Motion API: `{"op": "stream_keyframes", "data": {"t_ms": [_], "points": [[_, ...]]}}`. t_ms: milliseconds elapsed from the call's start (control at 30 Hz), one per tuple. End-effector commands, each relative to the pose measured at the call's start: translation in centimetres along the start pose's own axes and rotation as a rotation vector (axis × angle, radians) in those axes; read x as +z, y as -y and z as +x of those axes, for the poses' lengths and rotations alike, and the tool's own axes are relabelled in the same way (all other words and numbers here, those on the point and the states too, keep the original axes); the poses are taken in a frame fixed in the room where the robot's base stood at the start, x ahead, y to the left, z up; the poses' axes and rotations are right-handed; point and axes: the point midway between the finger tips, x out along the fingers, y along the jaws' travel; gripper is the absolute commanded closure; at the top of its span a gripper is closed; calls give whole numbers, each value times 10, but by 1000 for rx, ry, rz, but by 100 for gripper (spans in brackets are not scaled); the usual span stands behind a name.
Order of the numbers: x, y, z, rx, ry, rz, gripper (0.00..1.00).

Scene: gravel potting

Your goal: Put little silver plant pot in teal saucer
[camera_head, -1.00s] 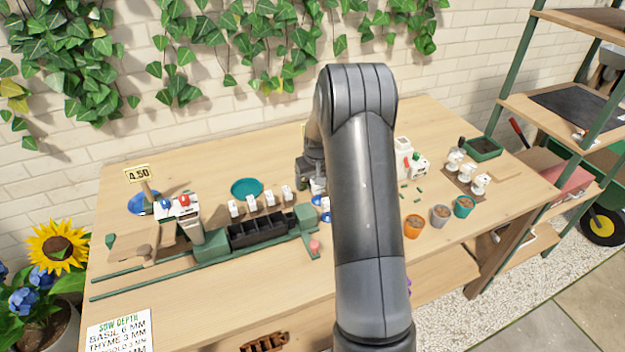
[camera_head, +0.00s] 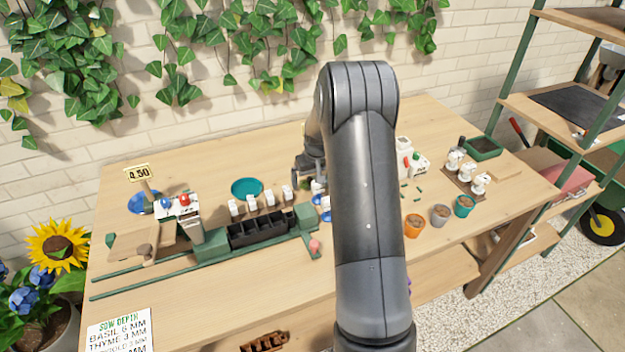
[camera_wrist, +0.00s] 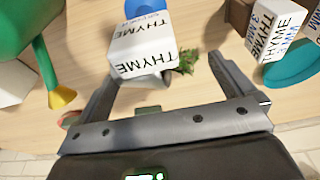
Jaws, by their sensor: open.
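The teal saucer (camera_head: 247,188) lies flat and empty on the table, behind the black seed tray. Its edge also shows at the right of the wrist view (camera_wrist: 292,68). My gripper (camera_head: 308,182) is open over the table, right of the saucer and partly behind my arm. In the wrist view my gripper (camera_wrist: 170,68) has a white THYME block (camera_wrist: 143,45) and a green sprig (camera_wrist: 187,62) in front of it or between its fingers. A small greyish piece shows under the block; I cannot tell whether it is a pot. A grey-silver pot (camera_head: 440,215) stands at the table's right front.
An orange pot (camera_head: 413,226) and a teal pot (camera_head: 463,206) flank the grey pot. A blue saucer (camera_head: 143,203) lies far left. A green watering can (camera_wrist: 20,30) is close in the wrist view.

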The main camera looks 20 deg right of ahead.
Motion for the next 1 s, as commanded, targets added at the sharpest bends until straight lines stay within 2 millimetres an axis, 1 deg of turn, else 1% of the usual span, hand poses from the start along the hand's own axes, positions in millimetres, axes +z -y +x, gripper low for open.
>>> {"op": "stream_keyframes", "data": {"t_ms": [167, 300, 400, 500, 667, 767, 833, 933, 1000], "points": [[-1, 0, -35, 2, -5, 0, 1], [-1, 0, -66, 1, -5, 0, 1], [0, 0, -85, 1, -4, 0, 1], [0, 0, -100, 1, -3, 0, 1], [0, 1, -114, 1, -3, 0, 1], [4, 7, -128, 3, -10, -2, 1], [10, 16, -145, 6, -20, -4, 1], [24, 33, -177, 11, -42, -8, 1], [38, 47, -201, 15, -57, -9, 1]]}}
